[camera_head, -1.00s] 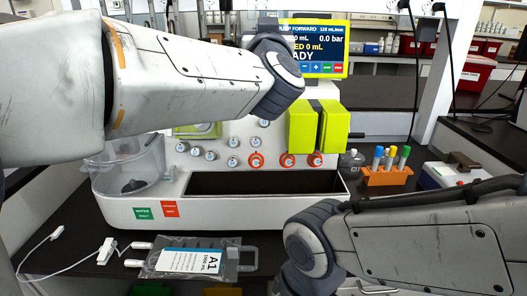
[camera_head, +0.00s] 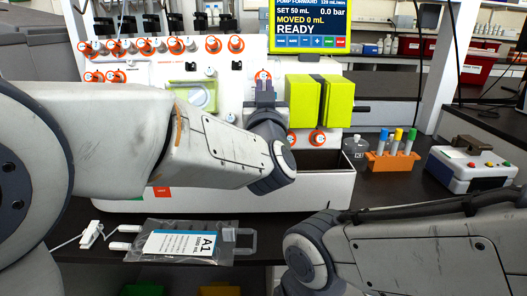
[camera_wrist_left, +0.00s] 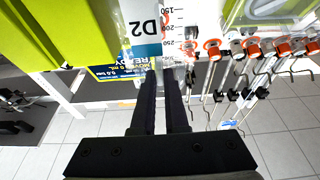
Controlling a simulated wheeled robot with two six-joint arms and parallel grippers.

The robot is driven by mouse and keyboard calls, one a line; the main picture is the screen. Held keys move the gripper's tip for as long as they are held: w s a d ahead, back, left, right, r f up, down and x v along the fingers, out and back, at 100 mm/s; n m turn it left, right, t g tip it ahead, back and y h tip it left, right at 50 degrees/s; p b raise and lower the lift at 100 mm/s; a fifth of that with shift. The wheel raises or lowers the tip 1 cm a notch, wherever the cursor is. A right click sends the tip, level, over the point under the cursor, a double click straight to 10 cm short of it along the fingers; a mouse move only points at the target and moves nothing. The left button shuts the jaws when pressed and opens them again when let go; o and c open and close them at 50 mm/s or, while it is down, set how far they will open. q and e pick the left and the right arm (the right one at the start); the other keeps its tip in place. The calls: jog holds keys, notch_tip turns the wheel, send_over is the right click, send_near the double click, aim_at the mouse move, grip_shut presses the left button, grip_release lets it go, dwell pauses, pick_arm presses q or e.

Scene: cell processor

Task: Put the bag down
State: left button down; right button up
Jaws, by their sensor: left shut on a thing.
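My left gripper (camera_head: 264,92) is in front of the machine's panel, beside the green-yellow pump blocks. In the left wrist view its two dark fingers (camera_wrist_left: 168,78) are close together, shut on a clear bag with a teal D2 label (camera_wrist_left: 151,27) and a printed volume scale. The held bag cannot be made out in the head view. Another clear bag, labelled A1 (camera_head: 184,243), lies flat on the dark bench in front of the machine, with a handle at its right and ports at its left. My right forearm is at the lower right; its gripper is out of view.
The white machine (camera_head: 318,193) has orange valves and a screen (camera_head: 310,28). An orange rack (camera_head: 392,166) of capped tubes, a small bottle (camera_head: 355,150) and a button box (camera_head: 470,168) stand at the right. White clamped tubing (camera_head: 90,234) lies left of the A1 bag.

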pick_arm(q)
notch_tip(320, 180, down, 13)
jog(key=b, duration=0.3)
jog(key=c, duration=0.9)
grip_release()
jog(key=shift+c, duration=0.2)
